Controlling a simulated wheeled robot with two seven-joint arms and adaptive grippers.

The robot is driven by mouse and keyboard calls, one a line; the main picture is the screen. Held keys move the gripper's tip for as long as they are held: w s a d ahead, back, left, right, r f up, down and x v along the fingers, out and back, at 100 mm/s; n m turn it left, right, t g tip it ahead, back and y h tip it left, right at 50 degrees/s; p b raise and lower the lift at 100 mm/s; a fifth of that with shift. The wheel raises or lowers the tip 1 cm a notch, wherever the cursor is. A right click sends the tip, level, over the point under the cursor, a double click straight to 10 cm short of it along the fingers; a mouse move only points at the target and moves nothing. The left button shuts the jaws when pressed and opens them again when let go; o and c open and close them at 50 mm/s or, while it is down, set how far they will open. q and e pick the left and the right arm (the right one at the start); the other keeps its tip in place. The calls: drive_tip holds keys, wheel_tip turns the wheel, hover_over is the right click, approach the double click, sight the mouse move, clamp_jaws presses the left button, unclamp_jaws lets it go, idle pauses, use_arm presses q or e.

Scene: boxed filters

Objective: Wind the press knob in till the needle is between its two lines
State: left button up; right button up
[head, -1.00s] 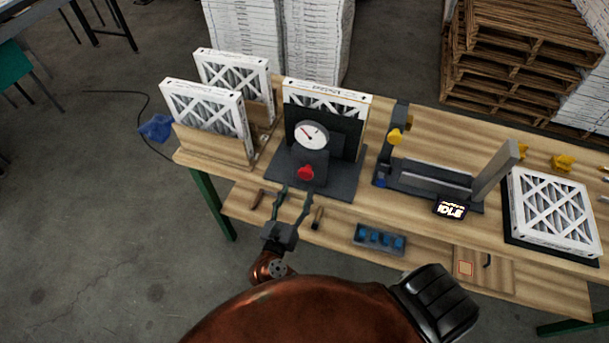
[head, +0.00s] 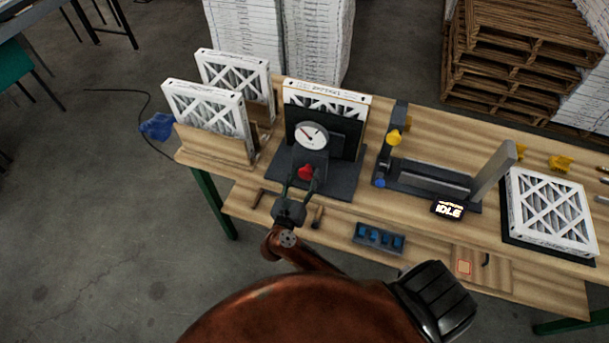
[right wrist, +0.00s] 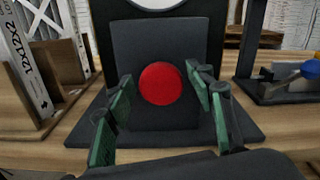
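The press (head: 345,184) is a dark stand on the bench with a boxed filter (head: 325,94) upright in it. Its round white gauge (head: 311,135) has a needle pointing to the upper left; the two lines are too small to make out. The red press knob (head: 305,172) sits below the gauge, and shows head-on in the right wrist view (right wrist: 160,84). My right gripper (head: 302,182) is open, its green-padded fingers (right wrist: 160,95) on either side of the knob, with gaps between pads and knob. My left gripper is not in view.
Two boxed filters stand in a wooden rack (head: 215,145) left of the press. A dark fixture (head: 430,180) with an IDLE display (head: 448,209) is to the right, then a flat filter (head: 551,215).

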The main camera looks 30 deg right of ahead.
drive_tip(key=c, duration=0.9)
idle(0.8)
drive_tip(key=o, duration=1.1)
drive_tip(key=shift+o, duration=0.2)
drive_tip(key=v, duration=1.2)
